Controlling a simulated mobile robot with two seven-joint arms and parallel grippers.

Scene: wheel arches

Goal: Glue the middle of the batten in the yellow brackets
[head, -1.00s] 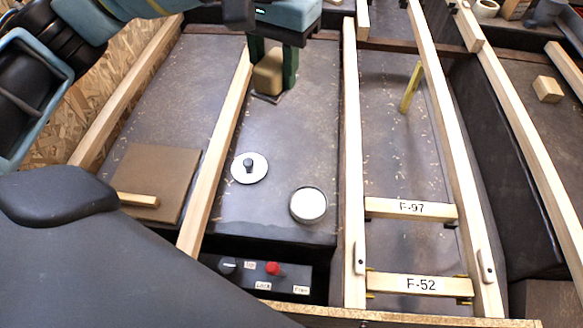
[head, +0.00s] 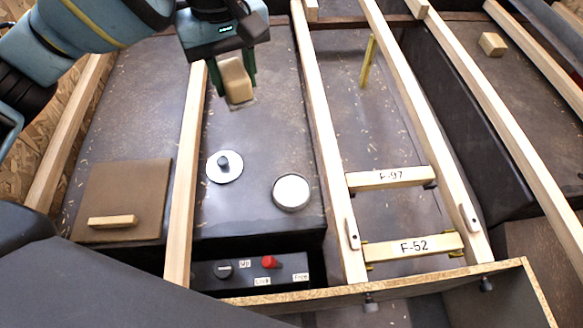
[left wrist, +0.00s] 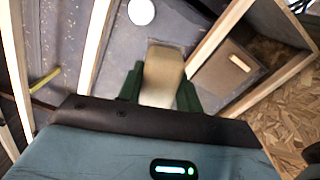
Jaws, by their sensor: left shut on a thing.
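The batten marked F-52 (head: 413,246) lies across between two long rails at the lower right in the head view. Yellow brackets (head: 457,242) show at its ends. The batten marked F-97 (head: 390,178) lies beyond it, with dark brackets. My left gripper (head: 236,80) is shut on a wooden block with a thin pale plate at its lower end. The block (left wrist: 163,75) also shows between the green fingers in the left wrist view. It is held beyond the round pot with white contents (head: 291,191) and the knobbed disc (head: 225,166). My right gripper is not in view.
A brown board (head: 110,190) with a short wooden bar lies at the left. A control box (head: 250,271) with a red knob is at the front. Long rails divide the dark surface. A small wooden block (head: 492,44) lies far right.

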